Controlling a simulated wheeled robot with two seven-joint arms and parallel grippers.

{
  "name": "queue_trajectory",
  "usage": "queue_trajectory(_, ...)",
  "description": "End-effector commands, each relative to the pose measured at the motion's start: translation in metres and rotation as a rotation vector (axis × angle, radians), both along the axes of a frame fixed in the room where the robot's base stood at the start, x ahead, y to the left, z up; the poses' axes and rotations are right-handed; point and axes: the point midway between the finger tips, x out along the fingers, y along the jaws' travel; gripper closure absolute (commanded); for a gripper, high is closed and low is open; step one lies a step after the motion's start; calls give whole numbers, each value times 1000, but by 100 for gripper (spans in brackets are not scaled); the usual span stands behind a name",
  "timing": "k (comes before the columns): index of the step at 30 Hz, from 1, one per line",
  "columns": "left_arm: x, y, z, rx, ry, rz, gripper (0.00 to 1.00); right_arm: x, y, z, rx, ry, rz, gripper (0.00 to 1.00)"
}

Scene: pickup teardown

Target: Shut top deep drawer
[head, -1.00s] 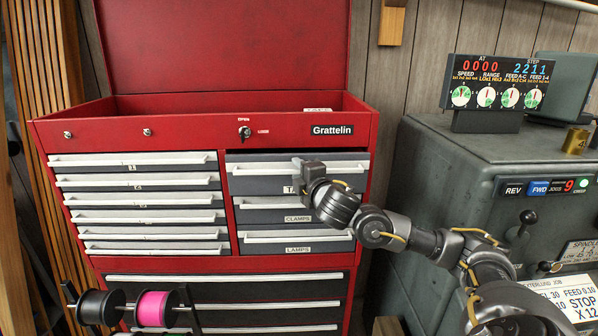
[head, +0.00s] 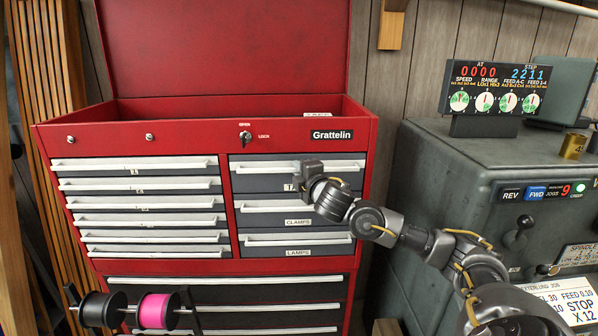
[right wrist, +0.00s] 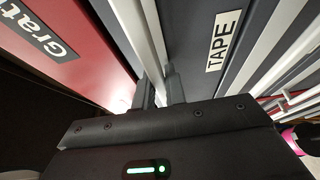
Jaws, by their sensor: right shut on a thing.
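The top deep drawer (head: 262,184) is the upper one in the right column of the red tool chest, with a long pale handle (head: 262,168). Its front looks about level with the drawers below it. My right gripper (head: 308,172) is at the right part of this handle and partly hides the label. In the right wrist view, the two fingers (right wrist: 160,92) are closed around the pale handle bar (right wrist: 150,48), beside the TAPE label (right wrist: 222,40). My left gripper is not in view.
The red chest (head: 200,120) has an open lid and a key in its front lock (head: 245,134). Shallow drawers (head: 140,183) at the left look shut. A grey machine (head: 450,160) stands close on the right. Black and pink spools (head: 155,311) are at the lower left.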

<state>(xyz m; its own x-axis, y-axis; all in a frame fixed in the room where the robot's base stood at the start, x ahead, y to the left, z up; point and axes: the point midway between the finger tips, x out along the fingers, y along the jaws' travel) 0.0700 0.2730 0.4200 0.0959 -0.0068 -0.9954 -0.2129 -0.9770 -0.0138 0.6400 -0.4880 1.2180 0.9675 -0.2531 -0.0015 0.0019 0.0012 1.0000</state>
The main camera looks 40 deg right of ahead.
Motion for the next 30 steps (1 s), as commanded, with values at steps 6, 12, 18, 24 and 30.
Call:
queue_trajectory(6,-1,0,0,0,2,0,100,0,-2,4,0,-7,-5,80)
queue_trajectory(12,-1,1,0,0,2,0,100,0,-2,3,0,-4,-4,65)
queue_trajectory(18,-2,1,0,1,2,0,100,0,-1,1,0,-3,-3,65)
queue_trajectory(24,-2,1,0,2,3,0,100,0,-1,1,-1,-2,-3,65)
queue_trajectory(30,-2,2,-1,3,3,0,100,-2,0,1,-1,-2,-2,65)
